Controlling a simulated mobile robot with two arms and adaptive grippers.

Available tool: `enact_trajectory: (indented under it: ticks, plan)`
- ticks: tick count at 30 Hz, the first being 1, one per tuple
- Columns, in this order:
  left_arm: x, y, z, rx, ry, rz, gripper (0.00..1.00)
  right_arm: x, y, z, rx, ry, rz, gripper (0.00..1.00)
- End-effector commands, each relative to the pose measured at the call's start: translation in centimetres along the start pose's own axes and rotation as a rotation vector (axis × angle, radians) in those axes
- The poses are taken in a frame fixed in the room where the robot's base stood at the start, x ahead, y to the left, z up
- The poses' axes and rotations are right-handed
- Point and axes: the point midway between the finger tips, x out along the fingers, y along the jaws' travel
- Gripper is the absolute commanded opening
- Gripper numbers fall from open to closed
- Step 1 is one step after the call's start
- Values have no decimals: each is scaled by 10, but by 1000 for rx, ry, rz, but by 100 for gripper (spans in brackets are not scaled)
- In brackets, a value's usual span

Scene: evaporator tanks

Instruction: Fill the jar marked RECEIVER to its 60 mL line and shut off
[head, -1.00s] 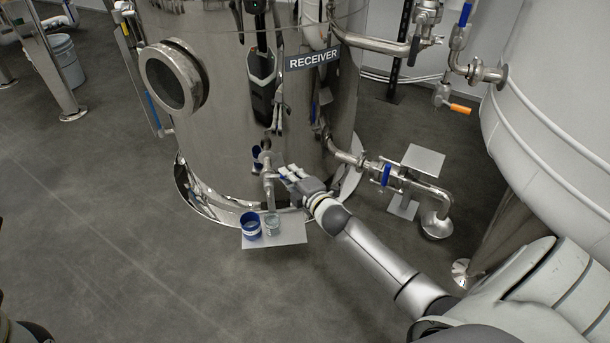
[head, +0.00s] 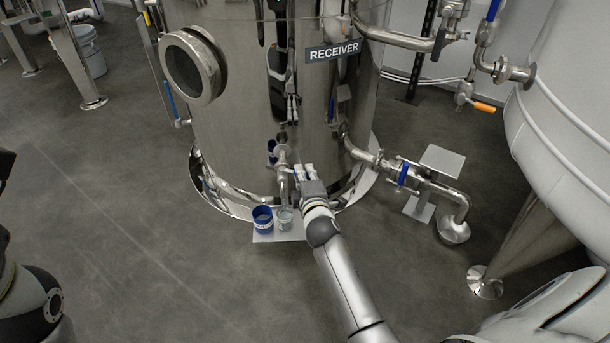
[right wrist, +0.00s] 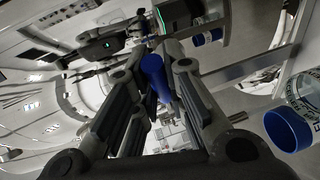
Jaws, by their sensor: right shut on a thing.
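The steel tank marked RECEIVER (head: 235,125) has a small drain valve (head: 283,153) low on its front, with a spout pointing down. My right gripper (head: 302,172) is at this valve. In the right wrist view its fingers (right wrist: 152,90) are shut on a blue valve handle (right wrist: 152,72). A clear jar (head: 285,220) stands on a small metal shelf (head: 266,237), close below the spout; its fill level is too small to read. A blue jar or cap (head: 262,217) stands left of it. My left gripper is out of view.
A side pipe with a blue-handled valve (head: 403,174) runs right of the tank beside a small square plate (head: 442,160). A large white vessel (head: 565,140) and its leg (head: 510,240) stand at the right. Floor at the left is open.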

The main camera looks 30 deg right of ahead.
Motion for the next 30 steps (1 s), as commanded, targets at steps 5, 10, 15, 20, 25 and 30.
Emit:
enact_trajectory:
  ticks: [5,10,15,20,25,30]
  plan:
    - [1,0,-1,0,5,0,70,0,-1,-2,0,4,-2,0]
    - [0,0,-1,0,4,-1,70,0,-1,-2,0,3,-2,27]
    - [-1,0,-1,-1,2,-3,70,0,-1,-1,0,2,-1,35]
    - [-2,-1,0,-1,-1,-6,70,0,0,0,0,2,-1,35]
    - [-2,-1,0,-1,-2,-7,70,-7,0,0,0,2,0,35]
    - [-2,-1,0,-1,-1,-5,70,-28,-1,0,0,2,-2,35]
